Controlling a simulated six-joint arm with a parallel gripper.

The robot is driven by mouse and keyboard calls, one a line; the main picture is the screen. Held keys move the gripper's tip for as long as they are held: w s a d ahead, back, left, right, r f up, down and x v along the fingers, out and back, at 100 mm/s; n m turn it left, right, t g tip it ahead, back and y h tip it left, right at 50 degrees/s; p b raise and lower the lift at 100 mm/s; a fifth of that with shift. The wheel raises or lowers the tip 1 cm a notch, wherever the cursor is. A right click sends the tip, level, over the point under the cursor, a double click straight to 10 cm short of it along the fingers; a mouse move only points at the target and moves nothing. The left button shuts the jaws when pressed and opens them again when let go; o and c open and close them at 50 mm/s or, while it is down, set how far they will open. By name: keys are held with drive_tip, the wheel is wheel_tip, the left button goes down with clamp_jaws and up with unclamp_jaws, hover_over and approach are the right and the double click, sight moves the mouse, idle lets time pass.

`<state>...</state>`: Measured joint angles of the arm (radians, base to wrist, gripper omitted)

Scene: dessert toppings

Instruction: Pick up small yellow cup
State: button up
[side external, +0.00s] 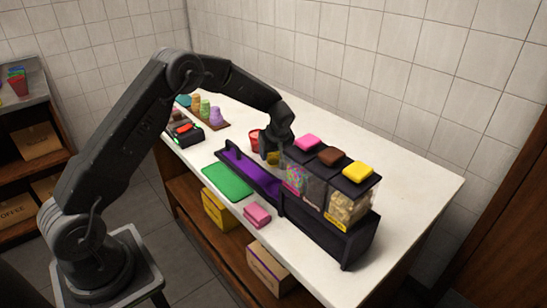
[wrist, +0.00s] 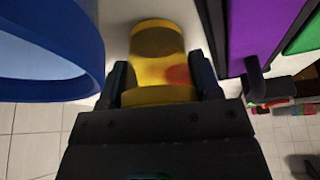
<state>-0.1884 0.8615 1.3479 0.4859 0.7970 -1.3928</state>
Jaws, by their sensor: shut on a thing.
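The small yellow cup (wrist: 150,72) sits between the two fingers of my gripper (wrist: 162,80) in the wrist view, with a finger against each side. A reddish patch shows on its side. In the side view only a small part of the yellow cup (side external: 273,157) shows beneath my gripper (side external: 272,151); the fingers and the dispensers hide much of it. My gripper is shut on the cup, low over the white counter behind the purple tray. I cannot tell whether the cup touches the counter.
A large blue rim (wrist: 50,95) is close on the left in the wrist view. A red cup (side external: 256,139) stands beside my gripper. The purple tray (side external: 240,166) and topping dispensers (side external: 320,185) stand close by. A green mat (side external: 226,181) and pink block (side external: 257,215) lie in front.

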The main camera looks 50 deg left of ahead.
drive_tip(key=shift+r, duration=0.15)
drive_tip(key=shift+r, duration=0.3)
drive_tip(key=r, duration=0.3)
drive_tip(key=shift+s+a+r, duration=0.3)
drive_tip(key=shift+a+r, duration=0.1)
drive_tip(key=s+a+r, duration=0.4)
drive_tip(key=s, duration=0.1)
drive_tip(key=s+a+r, duration=0.2)
drive_tip(key=a, duration=0.1)
drive_tip(key=shift+s+a+r, duration=0.1)
drive_tip(key=shift+s, duration=0.2)
drive_tip(key=s+d+r+m+t+h, duration=0.1)
drive_tip(key=s+d+m+h, duration=0.3)
drive_tip(key=m, duration=0.5)
drive_tip(key=s+d+r+m+t+h, duration=0.1)
drive_tip(key=s+d+m+t+h, duration=0.1)
drive_tip(key=d+m, duration=0.6)
drive_tip(key=w+d+f, duration=0.2)
drive_tip(key=w+d+f+m, duration=0.1)
drive_tip(key=w+d+f, duration=0.1)
drive_tip(key=d, duration=0.1)
drive_tip(key=w+d+f+m, duration=0.1)
drive_tip(key=w+d+f, duration=0.1)
drive_tip(key=d+f, duration=0.1)
drive_tip(key=shift+w+f, duration=0.1)
drive_tip(key=shift+f, duration=2.05)
